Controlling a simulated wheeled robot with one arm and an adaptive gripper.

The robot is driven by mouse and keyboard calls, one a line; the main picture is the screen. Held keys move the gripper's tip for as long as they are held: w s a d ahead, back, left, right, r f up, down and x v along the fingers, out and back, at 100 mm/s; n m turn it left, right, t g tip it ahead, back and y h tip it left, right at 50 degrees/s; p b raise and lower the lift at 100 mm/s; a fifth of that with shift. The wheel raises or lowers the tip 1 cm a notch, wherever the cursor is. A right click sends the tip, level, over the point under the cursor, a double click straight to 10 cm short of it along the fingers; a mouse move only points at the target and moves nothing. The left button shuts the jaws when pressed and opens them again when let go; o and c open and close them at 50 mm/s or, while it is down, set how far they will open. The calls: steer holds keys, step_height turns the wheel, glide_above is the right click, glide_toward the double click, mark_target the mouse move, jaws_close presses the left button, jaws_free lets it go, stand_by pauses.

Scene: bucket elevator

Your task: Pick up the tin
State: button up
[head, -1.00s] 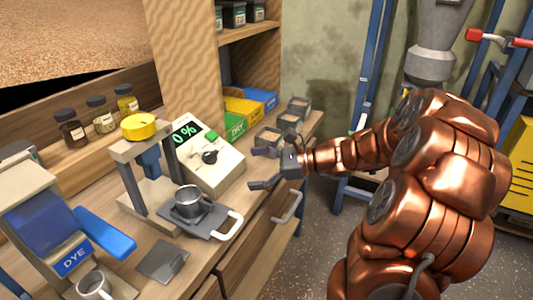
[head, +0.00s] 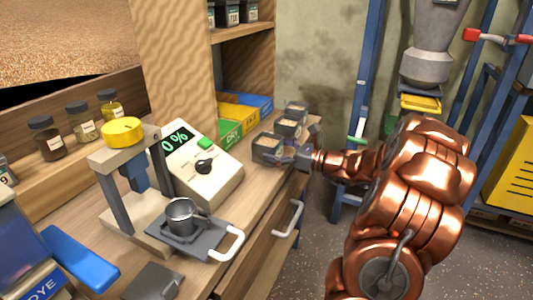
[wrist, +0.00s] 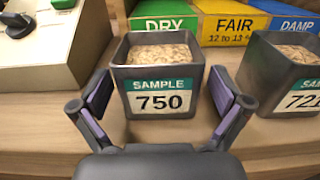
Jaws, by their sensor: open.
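A dark square tin of grain labelled SAMPLE 750 (wrist: 158,80) stands upright on the bench, straight ahead in the wrist view. It appears to be the nearest tin in the head view (head: 267,148). My gripper (wrist: 160,92) is open, with one finger at each side of the tin's front; it holds nothing. In the head view my gripper (head: 290,157) is close beside that tin and partly hides it. A second sample tin (wrist: 285,75), its number cut off, stands to the right in the wrist view.
DRY, FAIR and DAMP boxes (wrist: 230,25) stand just behind the tins. A meter (head: 203,165) and a stand with a metal cup (head: 182,217) are to the left. The bench edge and a drawer handle (head: 288,218) are nearby.

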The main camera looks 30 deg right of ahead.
steer(key=shift+x, duration=1.3)
steer(key=shift+s, duration=0.1)
steer(key=shift+c, duration=0.3)
steer(key=c, duration=1.2)
steer(key=shift+c, duration=0.2)
steer(key=shift+r, duration=0.1)
